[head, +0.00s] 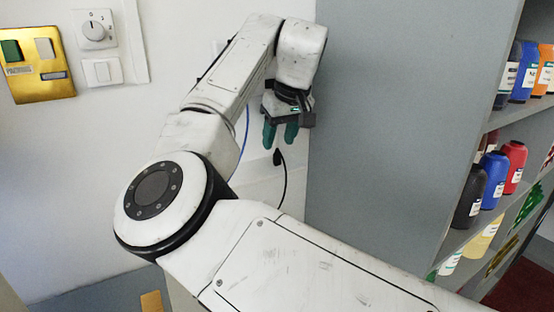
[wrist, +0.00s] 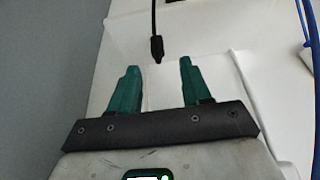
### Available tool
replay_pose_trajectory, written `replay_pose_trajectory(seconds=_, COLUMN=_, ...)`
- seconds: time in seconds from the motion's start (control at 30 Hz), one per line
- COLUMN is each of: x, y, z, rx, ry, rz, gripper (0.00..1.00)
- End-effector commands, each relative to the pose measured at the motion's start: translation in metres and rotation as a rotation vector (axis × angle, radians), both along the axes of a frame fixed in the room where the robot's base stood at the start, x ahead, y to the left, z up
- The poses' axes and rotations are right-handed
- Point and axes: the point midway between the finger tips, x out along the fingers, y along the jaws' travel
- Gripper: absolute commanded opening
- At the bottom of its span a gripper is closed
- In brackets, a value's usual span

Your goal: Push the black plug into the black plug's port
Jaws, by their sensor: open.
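The black plug (head: 277,157) is at the end of a black cable, in front of the white wall panel, just below my gripper (head: 281,140) in the head view. In the wrist view the plug (wrist: 157,48) is between and slightly beyond the tips of my gripper (wrist: 158,66), with its cable running up. My green fingers are spread apart with nothing between them. They look clear of the plug. I cannot make out the black plug's port in either view.
A blue cable (wrist: 311,35) runs at the right of the wrist view. A grey cabinet side (head: 385,110) stands right of my gripper, with shelves of bottles (head: 492,180) beyond. A brass switch plate (head: 38,65) and a white dial (head: 95,32) are on the left wall.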

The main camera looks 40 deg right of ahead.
Motion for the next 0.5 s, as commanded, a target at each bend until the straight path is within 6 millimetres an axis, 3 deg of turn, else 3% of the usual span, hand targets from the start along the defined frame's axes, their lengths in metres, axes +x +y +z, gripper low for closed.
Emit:
replay_pose_trajectory(seconds=0.3, x=0.013, y=-0.005, z=-0.037, rx=0.001, ry=0.002, rz=0.001, gripper=0.48)
replay_pose_trajectory(seconds=0.5, x=0.017, y=-0.006, z=-0.047, rx=0.000, ry=0.001, rz=0.001, gripper=0.48)
